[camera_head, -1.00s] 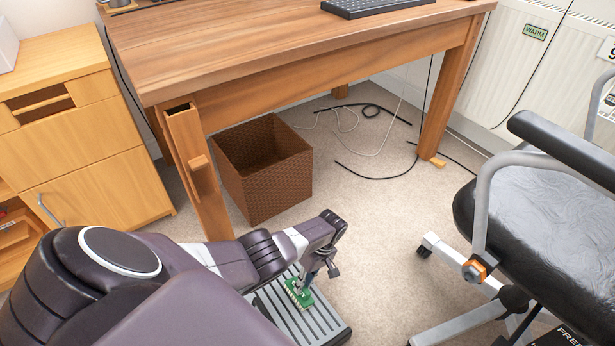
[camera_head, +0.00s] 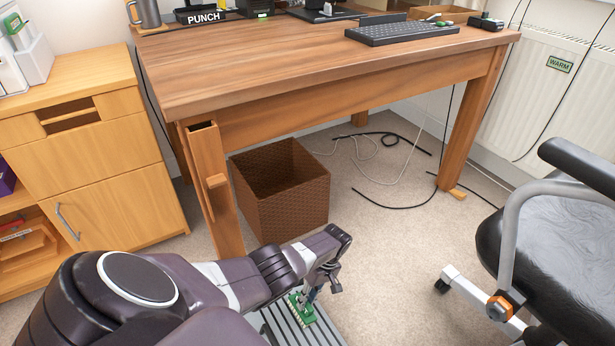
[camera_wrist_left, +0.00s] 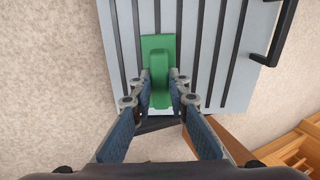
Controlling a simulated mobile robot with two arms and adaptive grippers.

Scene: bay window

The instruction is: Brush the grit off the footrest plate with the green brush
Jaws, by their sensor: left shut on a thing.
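The green brush (camera_head: 301,309) is in my left gripper (camera_head: 311,290), low over the footrest plate. In the left wrist view the brush (camera_wrist_left: 157,52) lies between the two fingers of my left gripper (camera_wrist_left: 159,88), which are shut on its handle. The footrest plate (camera_head: 283,328) is grey with dark ribs and lies on the carpet, partly hidden by my left arm. It also shows in the left wrist view (camera_wrist_left: 205,60), with a black handle at one side. The brush appears to touch the plate. I cannot make out grit. My right gripper is out of view.
A wooden desk (camera_head: 330,75) stands above, its near leg (camera_head: 212,195) close behind my left arm. A brown woven basket (camera_head: 285,195) is under it. Cables (camera_head: 395,170) lie on the carpet. A black chair (camera_head: 560,235) stands at right, a wooden cabinet (camera_head: 110,190) at left.

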